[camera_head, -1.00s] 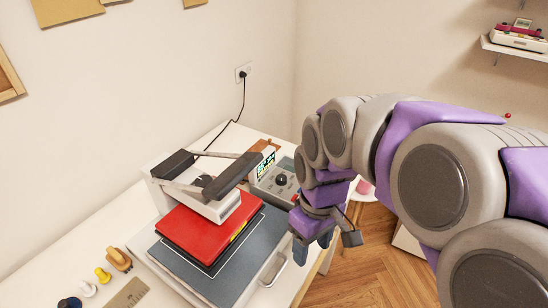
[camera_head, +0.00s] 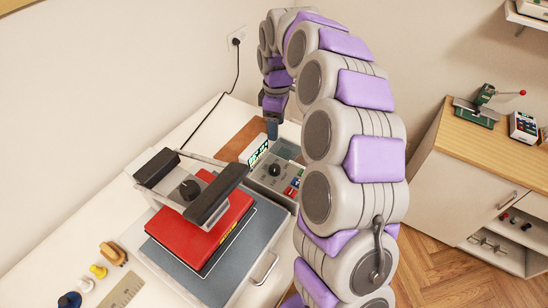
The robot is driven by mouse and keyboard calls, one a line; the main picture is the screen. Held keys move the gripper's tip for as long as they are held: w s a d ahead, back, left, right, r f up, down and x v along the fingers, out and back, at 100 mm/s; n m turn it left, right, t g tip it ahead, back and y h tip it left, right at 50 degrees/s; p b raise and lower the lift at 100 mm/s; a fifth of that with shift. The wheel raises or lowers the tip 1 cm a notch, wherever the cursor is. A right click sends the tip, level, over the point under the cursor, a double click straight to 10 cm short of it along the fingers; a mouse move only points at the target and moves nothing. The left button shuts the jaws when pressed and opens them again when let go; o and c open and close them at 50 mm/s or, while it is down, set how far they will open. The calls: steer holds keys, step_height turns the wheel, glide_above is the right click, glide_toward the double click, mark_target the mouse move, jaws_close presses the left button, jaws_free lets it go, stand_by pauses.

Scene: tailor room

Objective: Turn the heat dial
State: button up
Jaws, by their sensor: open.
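A heat press with a red plate (camera_head: 196,229) and a two-armed black-grip handle (camera_head: 220,194) stands on the white table. A dark round knob (camera_head: 190,188) sits on top of the press. Behind it to the right is a grey control box with a lit display (camera_head: 259,153) and a black dial (camera_head: 274,170). My gripper (camera_head: 272,132) points down just above and behind the control box, apart from the dial. Its jaws are open, though the fingertips look small and partly overlap in this view.
A white table (camera_head: 70,248) carries wooden and yellow stamps (camera_head: 113,252) at the front left. A power cord (camera_head: 215,105) runs to the wall socket. A wooden-topped cabinet (camera_head: 480,152) with a green press stands at the right. The floor between is clear.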

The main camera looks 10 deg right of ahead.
glide_above(273, 167)
step_height(273, 167, down, 6)
step_height(273, 167, down, 10)
steer(key=shift+d+r+b, duration=0.1)
steer(key=shift+d+b, duration=0.05)
steer(key=shift+b, duration=1)
steer(key=shift+a+f, duration=0.3)
steer(key=shift+f, duration=0.4)
steer(key=shift+d, duration=0.35)
steer(key=shift+c, duration=0.8)
steer(key=shift+a, duration=0.1)
steer(key=c, duration=0.9)
